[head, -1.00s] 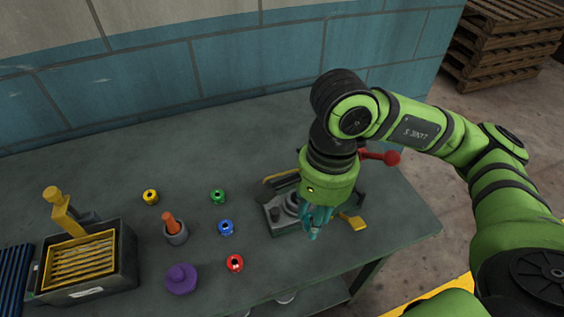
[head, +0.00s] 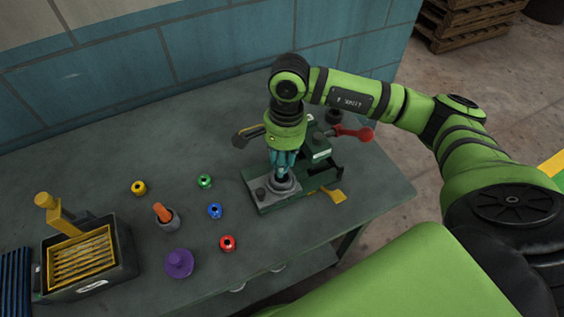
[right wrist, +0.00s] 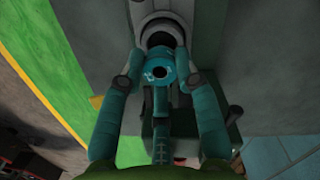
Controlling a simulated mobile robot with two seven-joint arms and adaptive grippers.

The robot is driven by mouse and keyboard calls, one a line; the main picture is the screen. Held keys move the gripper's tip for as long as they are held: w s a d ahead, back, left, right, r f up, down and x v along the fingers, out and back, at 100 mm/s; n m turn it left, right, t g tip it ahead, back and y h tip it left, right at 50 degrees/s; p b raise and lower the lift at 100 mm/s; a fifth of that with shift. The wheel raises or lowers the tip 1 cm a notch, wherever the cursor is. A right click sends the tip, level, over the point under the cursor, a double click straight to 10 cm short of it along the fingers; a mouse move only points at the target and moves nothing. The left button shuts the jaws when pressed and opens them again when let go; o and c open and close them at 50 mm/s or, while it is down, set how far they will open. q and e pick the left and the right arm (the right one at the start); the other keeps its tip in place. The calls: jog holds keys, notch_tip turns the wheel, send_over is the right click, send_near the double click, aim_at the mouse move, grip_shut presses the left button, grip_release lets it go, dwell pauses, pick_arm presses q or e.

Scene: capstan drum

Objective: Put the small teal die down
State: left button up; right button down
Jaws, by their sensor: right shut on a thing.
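The small teal die (right wrist: 158,72) is a ring with a dark centre hole, held between the fingertips of my right gripper (right wrist: 159,75) in the right wrist view. In the head view my right gripper (head: 284,172) points down above the round grey seat of a green press-like machine (head: 258,198). The fingers mostly hide the die there. In the wrist view a pale round seat with a dark bore (right wrist: 160,38) lies just beyond the die. I cannot tell whether the die touches it. My left gripper is not in view.
Yellow (head: 139,188), green (head: 205,181), blue (head: 215,211) and red (head: 228,243) rings stand on the bench left of the machine. A red-knobbed lever (head: 365,134) sticks out right.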

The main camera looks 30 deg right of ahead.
notch_tip(320, 180, down, 3)
jog(key=shift+r+p, duration=0.15)
jog(key=shift+p, duration=0.3)
jog(key=shift+f+b, duration=0.65)
jog(key=shift+b, duration=0.25)
jog(key=c, duration=1.2)
grip_release()
jog(key=shift+s, duration=0.15)
jog(key=o, duration=0.3)
